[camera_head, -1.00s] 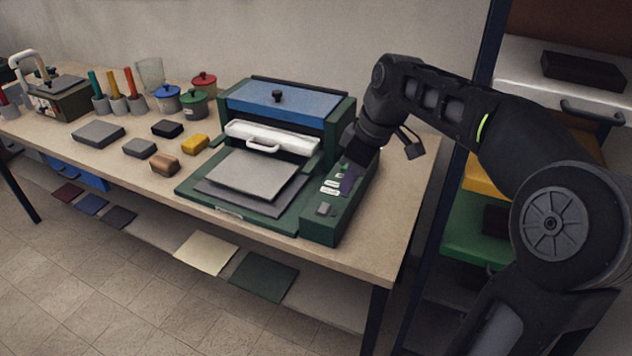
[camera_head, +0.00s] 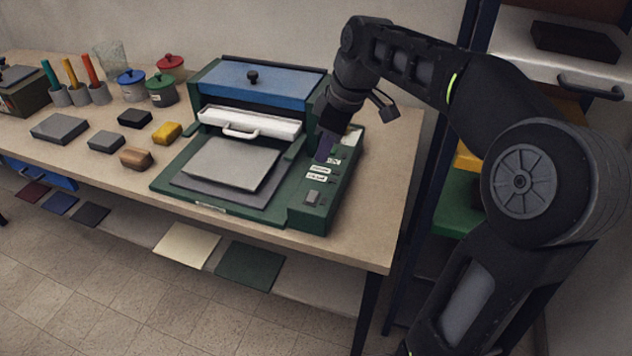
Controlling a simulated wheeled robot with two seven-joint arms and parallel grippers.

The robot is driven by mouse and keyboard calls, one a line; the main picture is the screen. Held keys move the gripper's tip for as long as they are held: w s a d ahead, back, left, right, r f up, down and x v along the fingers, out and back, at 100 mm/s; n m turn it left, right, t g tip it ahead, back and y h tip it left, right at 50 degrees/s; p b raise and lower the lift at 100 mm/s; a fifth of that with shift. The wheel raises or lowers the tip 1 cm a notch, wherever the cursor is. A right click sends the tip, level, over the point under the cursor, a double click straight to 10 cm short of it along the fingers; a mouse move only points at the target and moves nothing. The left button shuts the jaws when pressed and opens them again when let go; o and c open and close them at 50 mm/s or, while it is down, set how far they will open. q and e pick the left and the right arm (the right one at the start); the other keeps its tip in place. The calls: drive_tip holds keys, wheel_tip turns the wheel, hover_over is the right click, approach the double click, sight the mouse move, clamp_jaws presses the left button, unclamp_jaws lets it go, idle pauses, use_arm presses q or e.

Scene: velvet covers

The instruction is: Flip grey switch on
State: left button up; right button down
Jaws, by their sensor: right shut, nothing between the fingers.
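The grey switch (camera_head: 312,197) is a small grey block near the front end of the green control panel (camera_head: 311,218), on the right side of the press. The picture is too small to tell which way it is set. My right gripper (camera_head: 325,148) points down over the panel, behind the grey switch and apart from it. It is shut with nothing in it, and its dark body hides the panel's rear part. I cannot tell whether its tips touch the panel. My left gripper is out of view.
The press has a blue lid (camera_head: 262,84), a white handled bar (camera_head: 248,122) and a grey plate (camera_head: 231,163). Pots, blocks and coloured sticks stand to its left. A shelf rack (camera_head: 555,65) stands at right. The table strip right of the panel is clear.

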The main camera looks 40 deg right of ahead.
sight(312, 192)
drive_tip(key=x, duration=0.3)
drive_tip(key=p+x, duration=0.1)
drive_tip(key=x, duration=0.3)
drive_tip(key=d+x, duration=0.1)
drive_tip(key=x, duration=0.3)
drive_tip(key=shift+s+f+p, duration=0.25)
drive_tip(key=shift+f+p, duration=0.05)
